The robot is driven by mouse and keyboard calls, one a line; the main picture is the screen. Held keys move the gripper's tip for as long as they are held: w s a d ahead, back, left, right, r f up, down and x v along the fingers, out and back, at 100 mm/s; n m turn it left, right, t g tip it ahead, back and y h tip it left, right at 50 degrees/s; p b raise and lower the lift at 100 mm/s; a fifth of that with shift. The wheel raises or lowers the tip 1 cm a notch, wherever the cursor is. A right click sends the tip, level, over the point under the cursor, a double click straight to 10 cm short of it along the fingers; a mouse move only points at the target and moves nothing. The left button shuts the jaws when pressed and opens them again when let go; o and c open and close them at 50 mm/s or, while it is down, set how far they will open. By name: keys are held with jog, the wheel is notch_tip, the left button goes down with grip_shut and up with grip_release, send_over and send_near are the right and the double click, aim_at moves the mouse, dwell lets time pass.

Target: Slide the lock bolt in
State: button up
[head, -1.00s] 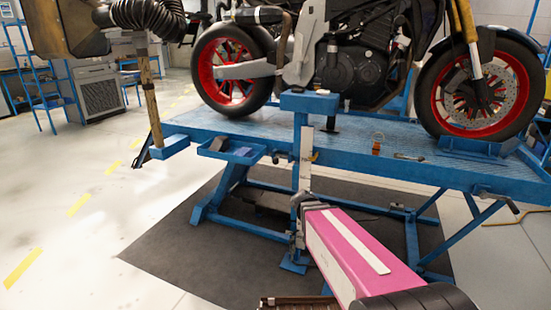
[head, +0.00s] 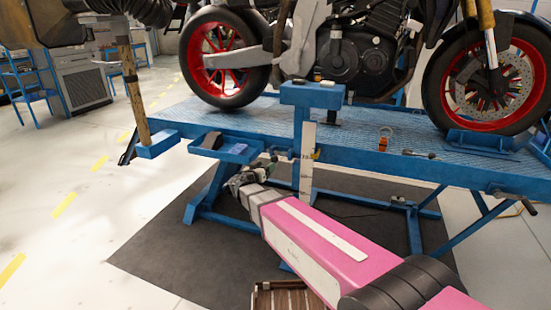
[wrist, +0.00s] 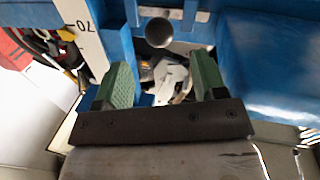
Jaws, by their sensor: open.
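A round grey knob (wrist: 159,31), which looks like the end of the lock bolt, shows in the wrist view against the blue frame of the lift. My gripper (wrist: 160,80) is open. Its two green fingertips stand apart on either side of a gap below the knob in the picture, and nothing is held. In the head view my gripper (head: 238,181) is below the small blue tray, left of the upright scale. I cannot make out the bolt clearly there, and its shaft is hidden.
The white scale (head: 307,160) stands right of my gripper and shows close to the left finger in the wrist view (wrist: 84,38). The blue lift table (head: 350,135) carries a motorcycle (head: 362,62). The small tray (head: 240,152) juts out above my gripper.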

aim_at(276, 158)
jog(key=x, duration=0.9)
jog(key=shift+w+d, duration=0.15)
jog(key=shift+d, duration=0.05)
grip_shut()
jog(key=shift+s+d, duration=0.35)
jog(key=shift+d, duration=0.5)
jog(key=shift+s+d, duration=0.4)
jog(key=shift+d, duration=0.4)
jog(key=shift+s+d, duration=0.35)
jog(key=shift+d, duration=0.5)
grip_release()
jog(key=shift+d, duration=0.1)
